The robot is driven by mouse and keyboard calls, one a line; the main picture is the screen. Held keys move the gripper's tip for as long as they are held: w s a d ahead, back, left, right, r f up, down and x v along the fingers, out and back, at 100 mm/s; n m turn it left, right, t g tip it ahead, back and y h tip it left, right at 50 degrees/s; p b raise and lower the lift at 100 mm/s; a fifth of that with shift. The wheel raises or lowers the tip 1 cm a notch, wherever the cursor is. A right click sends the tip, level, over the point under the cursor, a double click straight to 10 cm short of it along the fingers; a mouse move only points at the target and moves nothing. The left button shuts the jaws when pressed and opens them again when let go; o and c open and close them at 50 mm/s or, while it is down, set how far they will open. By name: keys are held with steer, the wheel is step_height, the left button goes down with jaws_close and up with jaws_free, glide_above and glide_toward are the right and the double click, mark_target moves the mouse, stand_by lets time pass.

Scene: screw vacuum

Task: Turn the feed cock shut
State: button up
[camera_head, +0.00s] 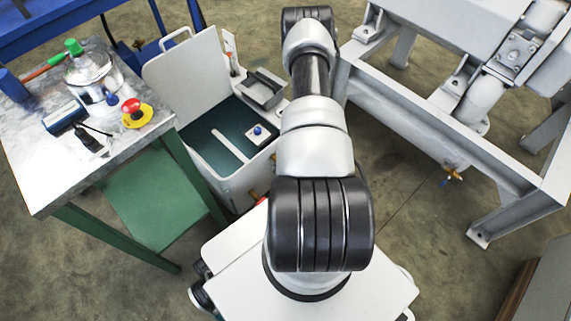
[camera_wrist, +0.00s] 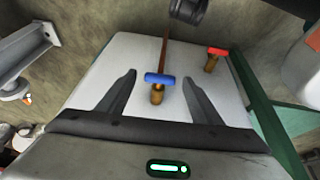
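In the wrist view, a brass cock with a blue handle (camera_wrist: 160,78) sits on a white panel. Its handle lies crosswise in the picture. A second brass cock with a red handle (camera_wrist: 217,52) is farther right. No label shows which is the feed cock. My gripper (camera_wrist: 158,76) is open, its dark fingers on either side of the blue handle with gaps; whether they touch it cannot be told, but none appears to. In the head view, brass fittings (camera_head: 253,195) show on the white tank (camera_head: 230,181), mostly hidden behind my arm; my gripper is hidden there.
A white steel frame (camera_head: 400,125) stands right, with another brass valve (camera_head: 453,173) beneath. A green table leg (camera_wrist: 255,100) is close right of the panel.

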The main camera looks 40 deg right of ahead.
steer(key=c, duration=1)
steer(key=shift+y, duration=0.3)
steer(key=o, duration=1)
steer(key=shift+o, duration=0.2)
steer(key=p+v, duration=0.5)
steer(key=v, duration=1.2)
steer(key=shift+r, duration=0.25)
